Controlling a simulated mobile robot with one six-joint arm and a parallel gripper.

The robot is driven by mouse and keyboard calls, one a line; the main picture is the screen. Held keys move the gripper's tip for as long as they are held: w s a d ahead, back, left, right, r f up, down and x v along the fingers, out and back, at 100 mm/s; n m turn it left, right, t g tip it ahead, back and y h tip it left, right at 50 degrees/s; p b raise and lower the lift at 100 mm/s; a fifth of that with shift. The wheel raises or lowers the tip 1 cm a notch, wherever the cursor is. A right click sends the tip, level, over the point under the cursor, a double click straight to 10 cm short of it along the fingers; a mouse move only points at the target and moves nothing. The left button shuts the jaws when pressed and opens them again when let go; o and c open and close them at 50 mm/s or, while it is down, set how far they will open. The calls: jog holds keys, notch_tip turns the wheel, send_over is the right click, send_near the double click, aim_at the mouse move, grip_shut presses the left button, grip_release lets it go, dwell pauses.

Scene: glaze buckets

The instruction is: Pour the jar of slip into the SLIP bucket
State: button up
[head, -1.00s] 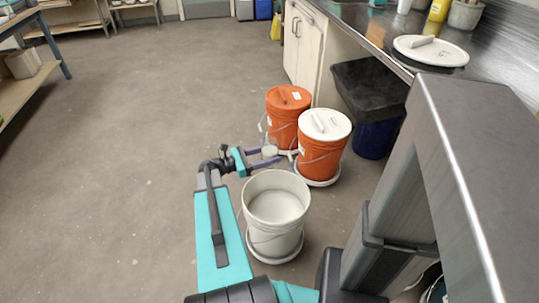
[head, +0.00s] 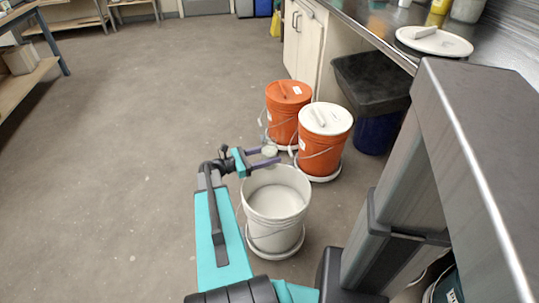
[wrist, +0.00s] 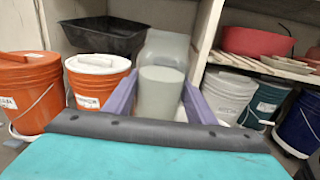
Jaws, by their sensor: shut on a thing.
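My gripper (head: 268,157) is shut on a small pale jar (wrist: 161,92), which sits between its two purple fingers in the wrist view. The jar also shows as a small pale shape at the fingertips in the head view (head: 270,151). The jar looks grey-green; I cannot tell its fill level. An open white bucket (head: 274,224) stands on the floor just in front of my gripper, holding pale liquid. The jar is near and above its far rim in the head view. No SLIP label is readable on this bucket.
Two orange buckets, one with an orange lid (head: 288,92) and one with a white lid (head: 326,119), stand close behind the white bucket. A black-topped bin (head: 372,85) and a steel counter (head: 375,25) lie right. Floor at left is clear.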

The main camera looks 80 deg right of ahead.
jog(key=shift+w+d+r+m+b, duration=0.25)
jog(key=shift+m+b, duration=0.35)
jog(key=shift+b, duration=0.6)
jog(key=shift+w+d+r+m+b, duration=0.15)
jog(key=shift+d+m+b, duration=0.35)
jog(key=shift+b, duration=0.7)
jog(key=shift+w+d+m+b, duration=0.2)
jog(key=shift+m+b, duration=0.5)
jog(key=shift+b, duration=0.7)
jog(key=shift+w+d+m+b, duration=0.2)
jog(key=shift+m+b, duration=0.5)
jog(key=shift+b, duration=0.7)
jog(key=shift+w+d+m+b, duration=0.25)
jog(key=shift+m+b, duration=0.65)
jog(key=shift+b, duration=1.3)
jog(key=shift+w+d+m+b, duration=0.25)
jog(key=shift+m+b, duration=0.65)
jog(key=shift+b, duration=1.25)
jog(key=m+b, duration=0.1)
jog(key=f+m+b, duration=0.1)
jog(key=shift+d+m, duration=0.3)
jog(key=shift+d, duration=0.05)
